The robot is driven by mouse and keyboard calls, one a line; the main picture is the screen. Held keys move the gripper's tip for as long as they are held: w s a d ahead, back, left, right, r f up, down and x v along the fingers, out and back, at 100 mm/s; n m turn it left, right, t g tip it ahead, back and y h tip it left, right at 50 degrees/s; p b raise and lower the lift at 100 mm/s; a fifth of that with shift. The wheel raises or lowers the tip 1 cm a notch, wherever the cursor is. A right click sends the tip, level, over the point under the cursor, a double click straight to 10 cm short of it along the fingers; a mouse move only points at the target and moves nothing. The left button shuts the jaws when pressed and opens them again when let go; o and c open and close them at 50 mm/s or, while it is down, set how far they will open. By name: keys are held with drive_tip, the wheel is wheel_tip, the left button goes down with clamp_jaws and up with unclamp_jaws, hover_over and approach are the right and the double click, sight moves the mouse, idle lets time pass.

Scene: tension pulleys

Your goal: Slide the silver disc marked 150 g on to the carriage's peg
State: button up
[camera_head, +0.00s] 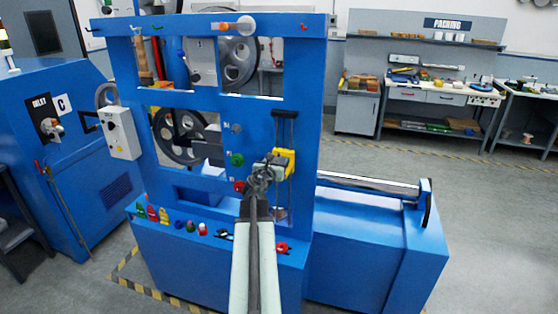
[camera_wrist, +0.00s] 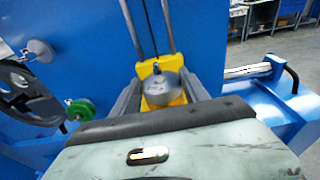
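The yellow carriage (camera_head: 284,160) sits on two vertical rods at the right of the blue frame, and also shows in the wrist view (camera_wrist: 151,70). A silver disc (camera_wrist: 163,88) with small dark lettering, too small to read surely, is in front of the carriage, apparently at its peg; the peg is hidden. My gripper (camera_head: 263,172) is at the carriage. In the wrist view its two grey fingers (camera_wrist: 160,86) stand either side of the disc, apart, with yellow showing beside the left finger. Whether the disc rests fully on the carriage cannot be told.
A green disc (camera_wrist: 82,110) and a smaller silver disc (camera_wrist: 40,50) hang on pegs to the left. A red disc (camera_head: 239,186) is below the green one. Black pulley wheels (camera_head: 180,136) are further left. A horizontal silver roller (camera_head: 368,184) lies right of the frame.

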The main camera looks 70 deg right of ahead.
drive_tip(key=o, duration=0.5)
